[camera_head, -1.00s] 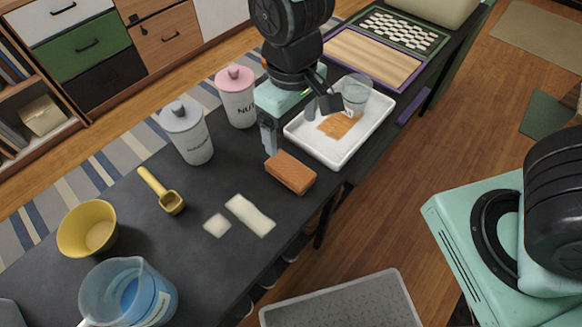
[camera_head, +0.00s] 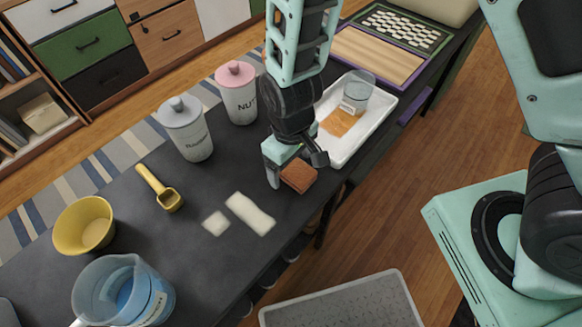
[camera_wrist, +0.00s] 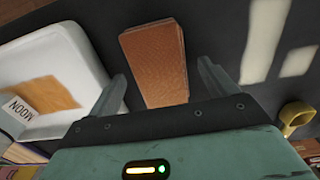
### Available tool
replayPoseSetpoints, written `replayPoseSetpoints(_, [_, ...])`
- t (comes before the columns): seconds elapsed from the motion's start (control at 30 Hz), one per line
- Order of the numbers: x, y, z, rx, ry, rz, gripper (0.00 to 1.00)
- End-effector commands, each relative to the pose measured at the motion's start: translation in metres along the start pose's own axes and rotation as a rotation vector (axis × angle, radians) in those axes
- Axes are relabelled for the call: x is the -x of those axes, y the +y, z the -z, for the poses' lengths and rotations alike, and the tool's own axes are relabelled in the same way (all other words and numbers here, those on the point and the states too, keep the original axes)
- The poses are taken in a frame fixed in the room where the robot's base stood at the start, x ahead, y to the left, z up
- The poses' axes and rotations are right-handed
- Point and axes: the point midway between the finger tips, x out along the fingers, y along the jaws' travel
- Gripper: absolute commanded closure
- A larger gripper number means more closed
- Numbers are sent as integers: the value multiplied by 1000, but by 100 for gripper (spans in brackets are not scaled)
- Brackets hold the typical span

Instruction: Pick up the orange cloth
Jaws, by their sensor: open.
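The orange cloth (camera_head: 299,177) looks like a thick, folded, orange-brown block lying on the dark table, beside the white tray. My gripper (camera_head: 296,168) is over it, pointing down, and partly hides its far side. In the wrist view the cloth (camera_wrist: 155,62) lies between the two spread fingers of my gripper (camera_wrist: 162,80), with a gap on each side. The fingers are open and hold nothing. I cannot tell how high the fingertips are above the table.
The white tray (camera_head: 381,112) holds a clear cup (camera_head: 358,88) and a flat orange-tan patch (camera_head: 338,122).

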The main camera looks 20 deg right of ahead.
Motion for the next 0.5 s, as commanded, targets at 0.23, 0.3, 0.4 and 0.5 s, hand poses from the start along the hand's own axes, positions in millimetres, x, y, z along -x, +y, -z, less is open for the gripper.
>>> replayPoseSetpoints(0.23, [-5, 0, 0, 0, 0, 0, 15])
replayPoseSetpoints(0.3, [-5, 0, 0, 0, 0, 0, 18])
replayPoseSetpoints(0.4, [-5, 0, 0, 0, 0, 0, 46])
replayPoseSetpoints(0.5, [-5, 0, 0, 0, 0, 0, 63])
